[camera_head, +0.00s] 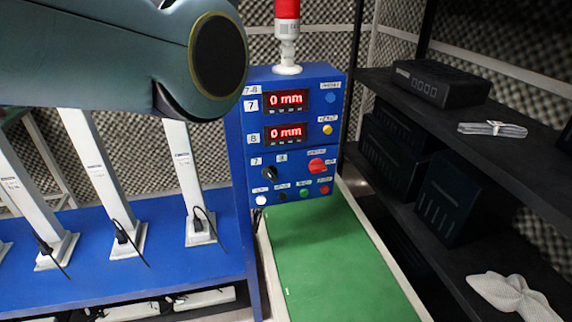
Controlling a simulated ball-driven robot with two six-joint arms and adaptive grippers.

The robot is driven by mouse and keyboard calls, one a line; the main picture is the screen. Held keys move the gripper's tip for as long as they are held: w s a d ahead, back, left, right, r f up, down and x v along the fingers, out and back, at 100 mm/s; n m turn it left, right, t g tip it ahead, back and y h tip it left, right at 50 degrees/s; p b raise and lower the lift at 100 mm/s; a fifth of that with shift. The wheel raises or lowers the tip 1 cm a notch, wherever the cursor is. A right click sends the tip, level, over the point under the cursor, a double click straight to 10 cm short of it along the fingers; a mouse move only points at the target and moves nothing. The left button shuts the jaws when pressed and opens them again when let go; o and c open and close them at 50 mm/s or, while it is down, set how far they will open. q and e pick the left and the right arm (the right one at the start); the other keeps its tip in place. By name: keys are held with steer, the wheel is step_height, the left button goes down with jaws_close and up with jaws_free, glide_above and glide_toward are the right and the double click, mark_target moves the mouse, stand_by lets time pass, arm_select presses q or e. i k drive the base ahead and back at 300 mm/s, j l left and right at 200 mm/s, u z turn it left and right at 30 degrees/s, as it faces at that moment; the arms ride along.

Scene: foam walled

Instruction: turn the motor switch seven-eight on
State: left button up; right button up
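The blue control box (296,148) labelled 7-8 stands upright in the middle of the head view. It has two red displays (286,99), both reading 0 mm. Below them are a black rotary knob (269,173) between labels 7 and 8, and a red rotary switch (317,166) at its right with small labels too fine to read. I cannot tell which of the two is the motor switch, or its setting. My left arm crosses the upper left, its rounded joint just left of the box. Neither gripper is in view.
A red-topped signal lamp (287,30) stands on the box. A green belt (335,262) runs toward me below it. White columns (185,180) stand on a blue bench (165,262) at left. A dark shelf (500,135) with black devices is at right.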

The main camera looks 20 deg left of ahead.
mark_target(316, 166)
steer(key=k+j, duration=0.15)
steer(key=k, duration=0.35)
steer(key=k+j, duration=0.15)
steer(key=k, duration=0.35)
